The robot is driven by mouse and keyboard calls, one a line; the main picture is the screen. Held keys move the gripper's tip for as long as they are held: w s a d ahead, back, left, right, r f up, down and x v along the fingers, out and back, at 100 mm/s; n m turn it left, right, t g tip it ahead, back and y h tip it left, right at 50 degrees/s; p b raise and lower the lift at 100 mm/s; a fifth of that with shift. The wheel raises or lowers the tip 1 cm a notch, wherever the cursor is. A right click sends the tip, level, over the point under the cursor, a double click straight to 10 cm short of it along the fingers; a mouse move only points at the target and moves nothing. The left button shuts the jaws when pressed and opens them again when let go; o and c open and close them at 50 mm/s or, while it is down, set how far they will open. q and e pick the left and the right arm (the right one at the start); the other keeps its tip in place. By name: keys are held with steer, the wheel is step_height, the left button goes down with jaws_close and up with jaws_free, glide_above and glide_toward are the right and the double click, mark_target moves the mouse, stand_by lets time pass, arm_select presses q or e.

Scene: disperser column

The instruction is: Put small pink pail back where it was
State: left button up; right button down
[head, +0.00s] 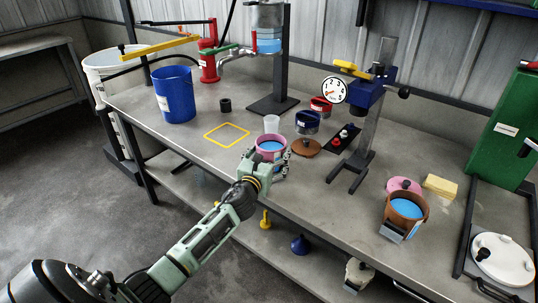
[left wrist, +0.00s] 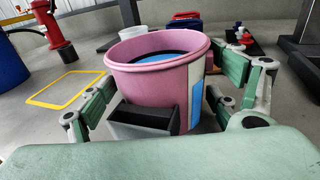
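The small pink pail (head: 258,150) stands upright on the bench near its front edge, with blue contents inside. In the left wrist view the pail (left wrist: 150,82) fills the middle, with a grey block (left wrist: 145,122) on its near side and a white and blue label. My left gripper (head: 272,170) is at the pail's near side. Its fingers are spread wide to either side of the pail and the grey block, and do not close on the block. Whether the pads touch the pail wall is unclear. My right gripper is not in view.
A yellow square outline (head: 228,134) lies empty on the bench left of the pail. A clear cup (head: 271,124), dark blue pail (head: 307,123) and brown disc (head: 306,148) are close behind. A blue bucket (head: 175,95) stands left; a brown pail (head: 406,205) stands right.

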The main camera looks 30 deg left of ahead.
arm_select(q)
steer(key=shift+o, duration=0.4)
steer(key=shift+r, duration=0.15)
steer(key=v, duration=1.2)
